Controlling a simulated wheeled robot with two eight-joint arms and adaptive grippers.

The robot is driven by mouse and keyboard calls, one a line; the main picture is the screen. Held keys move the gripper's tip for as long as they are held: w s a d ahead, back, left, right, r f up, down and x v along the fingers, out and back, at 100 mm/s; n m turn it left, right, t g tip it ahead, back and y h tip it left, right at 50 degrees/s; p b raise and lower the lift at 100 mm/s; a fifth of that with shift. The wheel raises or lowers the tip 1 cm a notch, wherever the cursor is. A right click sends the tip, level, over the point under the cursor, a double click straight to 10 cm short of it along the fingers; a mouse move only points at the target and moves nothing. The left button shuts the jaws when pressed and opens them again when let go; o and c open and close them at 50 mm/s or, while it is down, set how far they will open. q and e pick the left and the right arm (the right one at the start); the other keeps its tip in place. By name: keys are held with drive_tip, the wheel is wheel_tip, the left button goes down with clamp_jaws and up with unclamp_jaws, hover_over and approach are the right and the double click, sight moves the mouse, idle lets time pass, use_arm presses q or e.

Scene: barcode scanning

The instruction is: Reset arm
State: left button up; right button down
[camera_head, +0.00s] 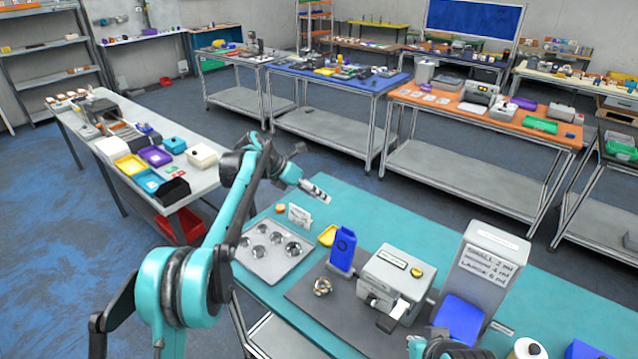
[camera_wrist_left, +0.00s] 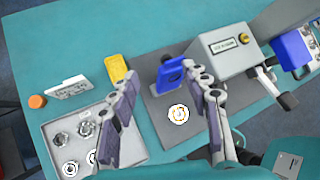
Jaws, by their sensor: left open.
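My left arm reaches in from the left in the head view. My left gripper (camera_head: 316,187) is up above the far left part of the teal table (camera_head: 560,290). In the left wrist view my left gripper (camera_wrist_left: 165,110) has its two fingers spread wide with nothing between them. Beneath it lie a grey tray (camera_wrist_left: 50,130) of round metal parts and a dark mat (camera_wrist_left: 165,135) with a small ring-shaped part (camera_wrist_left: 178,113). My right gripper does not show; only a teal and black part of my body is at the head view's bottom edge.
On the table stand a blue holder (camera_head: 342,250), a grey machine (camera_head: 392,280), a tall labelled dispenser (camera_head: 487,260), a white card (camera_head: 299,216) and a yellow dish (camera_head: 328,235). A side bench (camera_head: 85,130) with colored bins is at left.

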use_arm(q)
drive_tip(key=s+a+f+m+t+y+b, duration=0.1)
drive_tip(key=s+a+m+y+b, duration=0.15)
drive_tip(key=s+m, duration=0.6)
drive_tip(key=s+a+f+m+t+y+b, duration=0.15)
drive_tip(key=s+a+m+b, duration=0.3)
drive_tip(key=s, duration=0.75)
drive_tip(key=s+a+f+m+t+y+b, duration=0.1)
drive_tip(key=s+a+f+m+b, duration=0.1)
drive_tip(key=s+f+m, duration=0.5)
drive_tip(key=s+a+f+m+y+b, duration=0.2)
drive_tip(key=s+a+f+m, duration=0.2)
drive_tip(key=s, duration=0.9)
wheel_tip(320, 180, down, 4)
drive_tip(key=m, duration=0.2)
drive_tip(key=shift+a+r+m+t+y, duration=0.2)
drive_tip(key=shift+m+t+y, duration=0.1)
drive_tip(key=shift+m+t, duration=0.1)
drive_tip(key=shift+s+f, duration=0.15)
drive_tip(key=shift+f, duration=0.05)
drive_tip(key=shift+c, duration=0.3)
